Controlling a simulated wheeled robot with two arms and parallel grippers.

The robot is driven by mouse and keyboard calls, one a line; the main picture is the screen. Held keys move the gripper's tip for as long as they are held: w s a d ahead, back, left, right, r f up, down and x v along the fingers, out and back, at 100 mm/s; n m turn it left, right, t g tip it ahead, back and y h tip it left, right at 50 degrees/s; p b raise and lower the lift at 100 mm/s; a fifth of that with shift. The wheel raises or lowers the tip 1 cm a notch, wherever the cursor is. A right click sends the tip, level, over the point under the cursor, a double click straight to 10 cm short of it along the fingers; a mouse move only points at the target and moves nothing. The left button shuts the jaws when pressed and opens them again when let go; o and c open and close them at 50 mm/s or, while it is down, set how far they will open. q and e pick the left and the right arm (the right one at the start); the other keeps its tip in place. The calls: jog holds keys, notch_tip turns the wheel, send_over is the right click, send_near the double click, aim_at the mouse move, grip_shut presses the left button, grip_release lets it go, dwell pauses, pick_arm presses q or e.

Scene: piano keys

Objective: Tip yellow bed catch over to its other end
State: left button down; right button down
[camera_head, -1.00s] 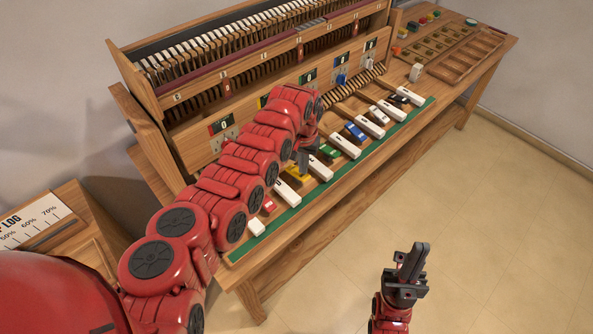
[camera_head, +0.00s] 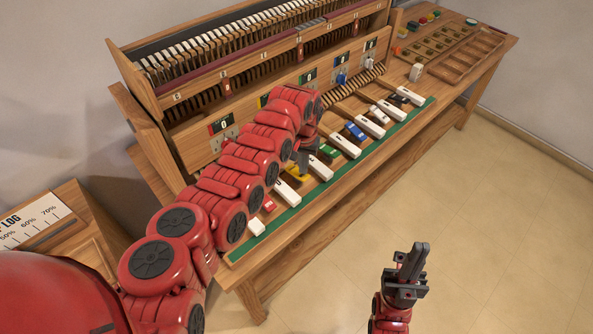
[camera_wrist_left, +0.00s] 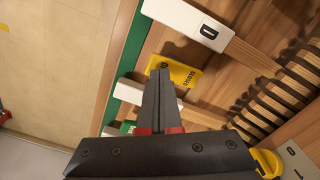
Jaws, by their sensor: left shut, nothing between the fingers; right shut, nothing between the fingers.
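A yellow block with dark lettering (camera_wrist_left: 180,72) lies between white keys in the left wrist view. It also shows in the head view (camera_head: 297,172), partly covered by my left gripper. My left gripper (camera_head: 304,170) is shut and empty, its tips at the yellow block; in the left wrist view its tips (camera_wrist_left: 160,75) overlap the block's near edge. I cannot tell whether they touch. A rounded yellow part (camera_wrist_left: 268,163) shows at the lower right of the wrist view, half hidden by the gripper body; I cannot tell which yellow piece is the bed catch. My right gripper (camera_head: 412,258) is shut and empty over the floor.
White keys (camera_head: 371,128) with coloured blocks between them run along the bench front, beside a green strip (camera_head: 283,219). Behind stands a wooden panel with switches (camera_head: 341,79). A wooden tray (camera_head: 470,60) is at the back right. Floor on the right is clear.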

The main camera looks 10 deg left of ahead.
pick_arm(q)
jog(key=shift+f+b, duration=0.7)
jog(key=shift+f, duration=0.3)
dwell(0.3)
jog(key=shift+r+p, duration=0.95)
jog(key=shift+r, duration=0.35)
notch_tip(320, 180, up, 2)
jog(key=shift+r+p, duration=0.1)
jog(key=shift+p, duration=0.45)
jog(key=shift+r+p, duration=0.35)
jog(key=shift+r, duration=0.8)
jog(key=shift+f, duration=0.1)
